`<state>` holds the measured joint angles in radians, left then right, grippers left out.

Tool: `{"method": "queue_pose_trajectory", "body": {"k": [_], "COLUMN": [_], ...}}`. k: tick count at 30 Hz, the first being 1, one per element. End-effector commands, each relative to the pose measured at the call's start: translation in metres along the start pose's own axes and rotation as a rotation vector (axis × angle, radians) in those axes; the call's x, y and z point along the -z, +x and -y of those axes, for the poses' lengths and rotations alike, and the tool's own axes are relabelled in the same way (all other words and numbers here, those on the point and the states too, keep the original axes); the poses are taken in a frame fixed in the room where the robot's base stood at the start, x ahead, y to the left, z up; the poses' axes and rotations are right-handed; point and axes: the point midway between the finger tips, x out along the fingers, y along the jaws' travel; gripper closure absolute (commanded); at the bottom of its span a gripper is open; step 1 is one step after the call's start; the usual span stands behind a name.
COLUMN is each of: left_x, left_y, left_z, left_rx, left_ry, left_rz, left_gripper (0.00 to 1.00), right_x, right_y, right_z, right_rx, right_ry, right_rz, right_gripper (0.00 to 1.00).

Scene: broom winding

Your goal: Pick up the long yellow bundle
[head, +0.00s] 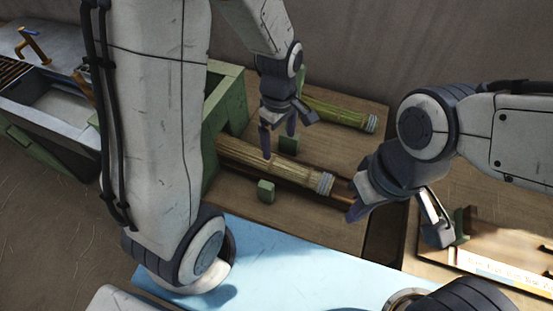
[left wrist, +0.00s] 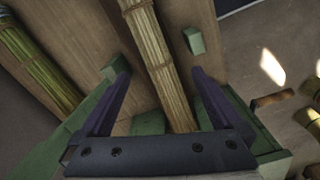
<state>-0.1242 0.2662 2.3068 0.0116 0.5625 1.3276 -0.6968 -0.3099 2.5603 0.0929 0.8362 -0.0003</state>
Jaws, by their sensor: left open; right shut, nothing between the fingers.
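The long yellow bundle (head: 265,162) lies on the wooden bench top, its pale bound end (head: 325,183) toward the right. My left gripper (head: 279,143) is open over the bundle's middle, pointing down. In the left wrist view, the bundle (left wrist: 158,50) runs between the two spread fingers, with space on each side; neither finger visibly touches it. I cannot tell the exact height of the fingertips. My right gripper (head: 355,211) is shut and empty, near the bundle's bound end.
A greener bundle (head: 342,115) lies behind, also visible in the left wrist view (left wrist: 35,60). Small green blocks (head: 266,191) stand beside the yellow bundle. A green frame (head: 228,105) is at its left end. A light blue surface (head: 290,262) lies in front.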

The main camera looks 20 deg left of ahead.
Motion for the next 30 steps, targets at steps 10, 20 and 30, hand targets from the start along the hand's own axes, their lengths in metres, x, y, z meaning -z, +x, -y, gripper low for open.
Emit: {"method": "queue_pose_trajectory", "body": {"k": [10,20,30], "left_x": [0.03,0.029,0.024], "left_y": [0.057,0.087,0.13], "left_z": [-0.003,-0.004,-0.004], "left_rx": [0.013,0.01,0.01], "left_ry": [-0.275,-0.272,-0.273], "left_rz": [-0.005,-0.005,-0.006], "left_gripper": [0.0,0.0,0.0], "right_x": [0.0,0.0,0.0], "right_y": [0.011,0.01,0.006], "right_z": [-0.001,-0.001,0.0], "right_rx": [0.0,0.0,0.0], "right_ry": [0.0,0.0,0.0], "right_rz": [-0.001,0.0,0.0], "right_gripper": [1.0,1.0,1.0]}}
